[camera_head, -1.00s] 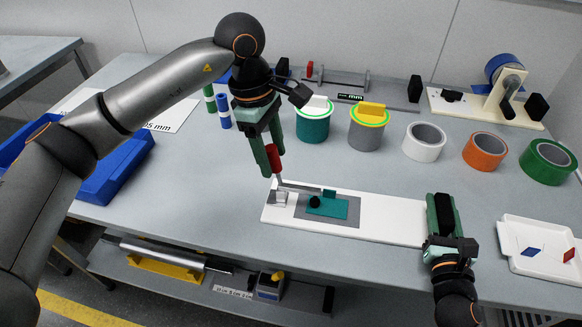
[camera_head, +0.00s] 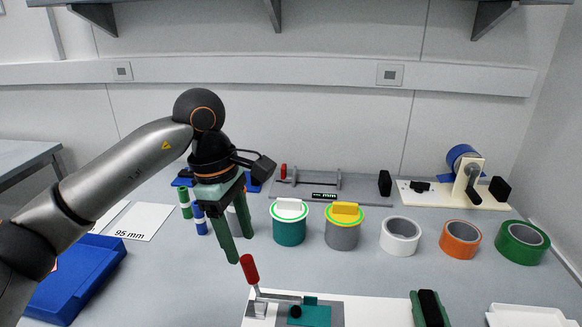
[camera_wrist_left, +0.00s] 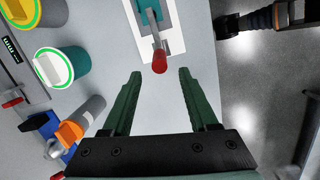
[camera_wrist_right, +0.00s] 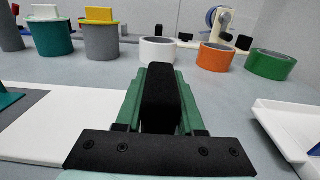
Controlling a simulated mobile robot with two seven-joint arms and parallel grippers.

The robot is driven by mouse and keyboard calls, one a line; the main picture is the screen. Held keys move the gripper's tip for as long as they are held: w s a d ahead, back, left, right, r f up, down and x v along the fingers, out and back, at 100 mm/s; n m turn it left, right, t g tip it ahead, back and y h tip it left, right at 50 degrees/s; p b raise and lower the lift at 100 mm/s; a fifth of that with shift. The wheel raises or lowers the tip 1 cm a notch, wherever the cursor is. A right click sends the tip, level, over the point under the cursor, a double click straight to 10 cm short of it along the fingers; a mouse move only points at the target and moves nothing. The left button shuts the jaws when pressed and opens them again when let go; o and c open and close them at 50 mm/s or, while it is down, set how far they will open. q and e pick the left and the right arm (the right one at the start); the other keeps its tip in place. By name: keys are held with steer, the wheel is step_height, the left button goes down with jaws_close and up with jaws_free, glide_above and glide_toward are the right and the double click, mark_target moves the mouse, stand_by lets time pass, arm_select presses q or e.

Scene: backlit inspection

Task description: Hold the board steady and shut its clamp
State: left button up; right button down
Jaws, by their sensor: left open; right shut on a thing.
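The white board (camera_head: 370,312) lies on the table at the bottom of the head view, partly cut off. Its toggle clamp (camera_head: 278,297) sits at the left end, with its red handle (camera_head: 249,268) standing up and its bar reaching a black tip (camera_head: 295,311) over a teal piece (camera_head: 316,316). My left gripper (camera_head: 240,248) is open and empty; in the left wrist view the red handle (camera_wrist_left: 160,62) lies just beyond its fingertips. My right gripper (camera_head: 430,300) is shut on a black block (camera_wrist_right: 160,95) at the board's right end.
Teal (camera_head: 289,228) and grey (camera_head: 342,234) pots stand behind the board. White (camera_head: 385,238), orange (camera_head: 447,241) and green (camera_head: 507,246) tape rolls are to their right. A white tray (camera_wrist_right: 285,125) is right of my right gripper. A blue bin (camera_head: 75,280) is at left.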

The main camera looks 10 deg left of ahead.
steer(key=shift+f, duration=0.3)
steer(key=c, duration=0.8)
jaws_free()
steer(key=shift+d, duration=0.1)
steer(key=o, duration=0.4)
steer(key=shift+r, duration=0.2)
steer(key=shift+c, duration=0.2)
steer(key=shift+s, duration=0.1)
